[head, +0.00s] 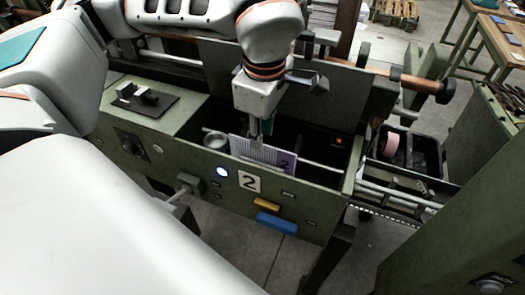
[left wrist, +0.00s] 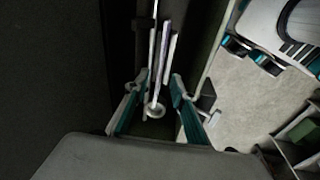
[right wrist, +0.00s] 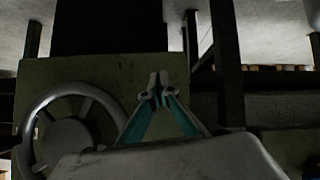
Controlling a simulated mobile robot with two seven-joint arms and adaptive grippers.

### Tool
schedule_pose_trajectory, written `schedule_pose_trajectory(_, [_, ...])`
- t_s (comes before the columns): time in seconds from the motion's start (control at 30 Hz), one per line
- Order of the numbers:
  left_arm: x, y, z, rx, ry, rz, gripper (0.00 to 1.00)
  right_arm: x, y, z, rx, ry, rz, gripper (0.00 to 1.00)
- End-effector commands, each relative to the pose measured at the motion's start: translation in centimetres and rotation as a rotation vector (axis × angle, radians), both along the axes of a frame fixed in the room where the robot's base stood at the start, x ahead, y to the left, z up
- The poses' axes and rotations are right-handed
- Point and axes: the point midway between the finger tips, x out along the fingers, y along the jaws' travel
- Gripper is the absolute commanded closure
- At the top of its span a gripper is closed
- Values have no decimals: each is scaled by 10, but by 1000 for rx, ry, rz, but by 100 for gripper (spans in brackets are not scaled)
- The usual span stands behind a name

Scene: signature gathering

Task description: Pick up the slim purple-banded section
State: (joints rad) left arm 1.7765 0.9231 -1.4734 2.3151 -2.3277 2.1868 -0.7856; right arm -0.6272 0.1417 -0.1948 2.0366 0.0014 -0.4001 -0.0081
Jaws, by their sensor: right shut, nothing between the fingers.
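The purple-banded section (head: 286,163) is a slim light piece, standing upright in the dark trough of the green machine, its purple end marked 2. My left gripper (head: 262,130) points down into the trough beside its left part. In the left wrist view, the left fingers (left wrist: 157,85) are spread, with the thin pale upright edges of sheets (left wrist: 164,50) between and beyond them. I cannot tell whether the fingers touch them. My right gripper (right wrist: 158,82) is shut and empty, tips together, in front of a green panel in the right wrist view.
A round metal cup (head: 214,139) sits left of the section. Rails (head: 390,195) run right, near a pink roll (head: 390,143). A handwheel (right wrist: 70,130) is beside my right gripper.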

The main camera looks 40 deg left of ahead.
Motion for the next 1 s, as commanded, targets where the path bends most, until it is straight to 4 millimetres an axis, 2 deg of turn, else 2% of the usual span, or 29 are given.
schedule_pose_trajectory(0.1, [2,4,-22,0,7,0,75,-2,-1,-6,-5,7,1,100])
schedule_pose_trajectory(0.23, [4,5,-31,-1,4,0,75,0,-2,-6,-8,4,1,100])
schedule_pose_trajectory(0.43, [5,5,-30,0,1,0,75,5,-2,-1,-8,-7,1,100])
schedule_pose_trajectory(0.53, [5,5,-30,0,1,0,100,5,-2,-1,-7,-8,0,100])
schedule_pose_trajectory(1.0, [5,4,-27,-1,-2,-1,100,5,-2,0,-5,-10,-1,100])
